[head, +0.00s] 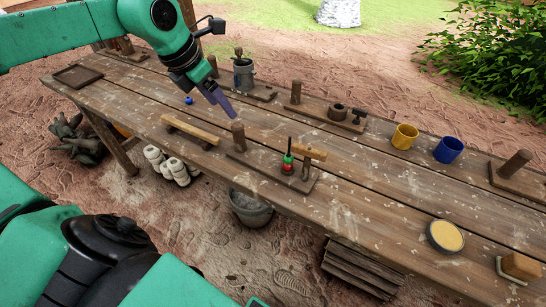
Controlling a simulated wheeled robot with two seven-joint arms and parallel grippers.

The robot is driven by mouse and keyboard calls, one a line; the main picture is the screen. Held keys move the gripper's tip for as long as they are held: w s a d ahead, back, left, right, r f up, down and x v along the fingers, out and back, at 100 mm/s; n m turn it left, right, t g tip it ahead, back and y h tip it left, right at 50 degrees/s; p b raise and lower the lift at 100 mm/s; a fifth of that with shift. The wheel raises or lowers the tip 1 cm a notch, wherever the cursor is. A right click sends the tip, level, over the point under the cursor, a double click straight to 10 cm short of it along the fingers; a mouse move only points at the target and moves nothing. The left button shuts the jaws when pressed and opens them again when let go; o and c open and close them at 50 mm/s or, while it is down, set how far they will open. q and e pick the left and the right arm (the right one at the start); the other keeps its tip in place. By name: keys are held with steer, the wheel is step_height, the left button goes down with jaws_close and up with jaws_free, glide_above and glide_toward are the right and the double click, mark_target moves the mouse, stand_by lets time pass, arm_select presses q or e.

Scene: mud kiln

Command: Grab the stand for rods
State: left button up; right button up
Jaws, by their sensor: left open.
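Several wooden stands with upright round pegs are on the long table, and I cannot tell which is the stand for rods. One stand (238,136) is near the front middle, its board carrying a red-and-green-handled tool (288,158) and a wooden mallet (308,152). Another stand (296,92) is at the back edge, and one (515,164) is at the right end. My left gripper (226,107), with purple fingers, is open and points down above the table, behind and left of the front stand, apart from it. It looks empty. My right gripper is not in view.
The wooden table (350,195) also bears a yellow cup (404,137), a blue cup (448,149), a round tin (445,236), a wooden bar (190,131), a grey pot (243,75) and a small blue object (188,100). A bucket (251,207) stands on the ground below.

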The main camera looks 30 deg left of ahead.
mark_target(235, 125)
arm_select(q)
steer(key=x, duration=0.9)
steer(key=shift+s+p, duration=0.15)
steer(key=shift+p, duration=0.15)
steer(key=x, duration=0.4)
steer(key=shift+s+d+f, duration=0.1)
steer(key=shift+f, duration=0.15)
steer(key=shift+w+d+f, duration=0.1)
steer(key=shift+w+f, duration=0.15)
steer(key=shift+f, duration=0.1)
steer(key=shift+r, duration=0.1)
jaws_close()
